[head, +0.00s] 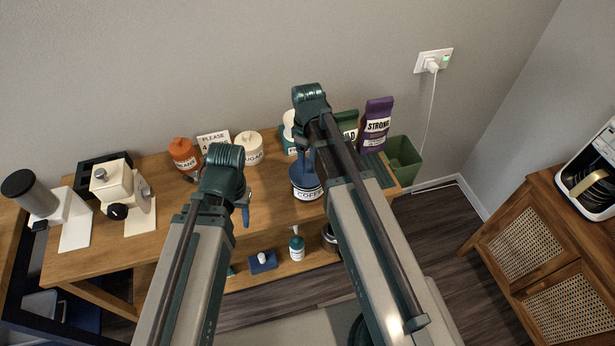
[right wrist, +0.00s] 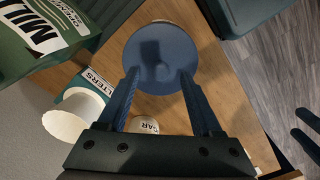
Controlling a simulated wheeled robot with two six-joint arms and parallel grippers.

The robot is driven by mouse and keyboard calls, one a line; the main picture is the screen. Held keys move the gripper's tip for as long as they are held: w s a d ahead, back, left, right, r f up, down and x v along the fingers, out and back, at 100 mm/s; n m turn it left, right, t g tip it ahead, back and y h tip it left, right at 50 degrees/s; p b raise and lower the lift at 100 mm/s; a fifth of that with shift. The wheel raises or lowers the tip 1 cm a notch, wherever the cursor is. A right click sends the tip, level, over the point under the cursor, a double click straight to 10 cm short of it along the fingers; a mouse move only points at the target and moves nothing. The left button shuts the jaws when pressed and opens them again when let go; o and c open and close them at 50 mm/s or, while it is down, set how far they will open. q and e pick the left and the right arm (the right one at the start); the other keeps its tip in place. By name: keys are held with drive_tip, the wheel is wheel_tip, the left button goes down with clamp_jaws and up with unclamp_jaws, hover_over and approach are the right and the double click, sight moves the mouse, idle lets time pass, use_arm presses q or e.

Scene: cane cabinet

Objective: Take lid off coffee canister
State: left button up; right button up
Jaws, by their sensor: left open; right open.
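The coffee canister (head: 307,194) is white with a COFFEE label and stands upright near the front of the wooden counter. Its blue round lid (head: 297,178) is on top. In the right wrist view the lid (right wrist: 158,50) fills the upper middle, seen from above, and hides the canister body. My right gripper (head: 304,162) is open above the canister. In the right wrist view its fingertips (right wrist: 159,72) lie on either side of the lid's near part; I cannot tell whether they touch it. My left gripper (head: 244,207) is open and empty, left of the canister.
An orange beans canister (head: 183,154) and a white sugar canister (head: 248,148) stand behind to the left. A purple bag (head: 376,124), a green bag (head: 349,122) and a green bin (head: 403,160) are at the right. A grinder (head: 113,183) is far left.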

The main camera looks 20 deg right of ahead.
drive_tip(key=shift+f+b, duration=0.4)
drive_tip(key=shift+f, duration=0.5)
use_arm(q)
drive_tip(key=shift+f, duration=0.85)
use_arm(e)
drive_tip(key=shift+r, duration=0.1)
clamp_jaws()
use_arm(q)
drive_tip(key=shift+r, duration=0.1)
use_arm(e)
drive_tip(key=shift+r, duration=0.1)
